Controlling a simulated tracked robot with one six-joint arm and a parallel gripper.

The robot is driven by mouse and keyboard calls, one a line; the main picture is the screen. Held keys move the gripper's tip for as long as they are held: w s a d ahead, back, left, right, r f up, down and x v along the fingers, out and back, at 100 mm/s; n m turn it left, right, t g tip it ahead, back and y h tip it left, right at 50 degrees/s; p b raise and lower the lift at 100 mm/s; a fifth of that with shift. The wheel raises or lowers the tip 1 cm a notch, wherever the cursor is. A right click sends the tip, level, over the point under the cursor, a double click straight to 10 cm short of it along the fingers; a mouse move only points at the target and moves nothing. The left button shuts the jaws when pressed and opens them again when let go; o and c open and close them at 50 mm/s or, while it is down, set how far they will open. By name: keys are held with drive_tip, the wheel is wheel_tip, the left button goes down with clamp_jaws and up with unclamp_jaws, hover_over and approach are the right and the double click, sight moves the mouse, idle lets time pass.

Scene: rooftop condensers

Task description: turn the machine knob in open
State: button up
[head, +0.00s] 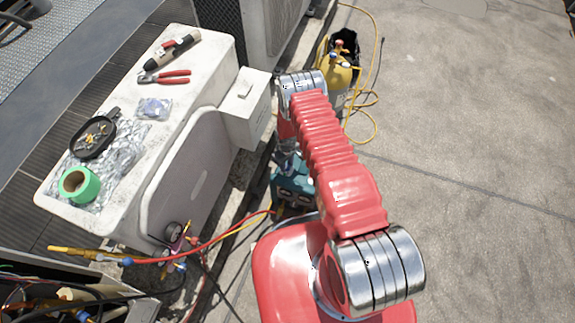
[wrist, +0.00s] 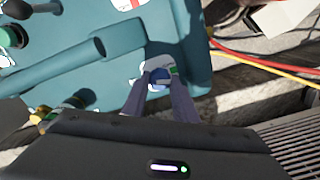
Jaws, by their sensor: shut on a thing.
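The teal machine (head: 293,183) stands on the roof beside the white condenser, partly hidden behind my red arm in the head view. In the wrist view the machine's teal panel (wrist: 60,75) fills the upper left. A small blue knob (wrist: 159,76) sits on a pale label with a green patch on this panel. My gripper (wrist: 160,88) has its two dark fingers on either side of the blue knob, shut on it. The fingers hide the knob's lower sides. The gripper is hidden in the head view.
A raised teal handle (wrist: 120,38) is close to the fingers' left. Red and yellow hoses (wrist: 265,62) run at the right. The white condenser (head: 190,165) carries pliers and green tape (head: 79,184). A yellow cylinder (head: 338,75) stands behind my arm. Open roof lies right.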

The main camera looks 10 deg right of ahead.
drive_tip(key=shift+s+f+n, duration=0.25)
drive_tip(key=shift+s+n, duration=0.3)
drive_tip(key=shift+n, duration=0.35)
drive_tip(key=o, duration=1)
drive_tip(key=shift+w+r, duration=0.1)
drive_tip(key=shift+w, duration=0.1)
drive_tip(key=shift+o, duration=0.2)
drive_tip(key=shift+w, duration=0.1)
drive_tip(key=shift+r, duration=0.1)
drive_tip(key=shift+w, duration=0.1)
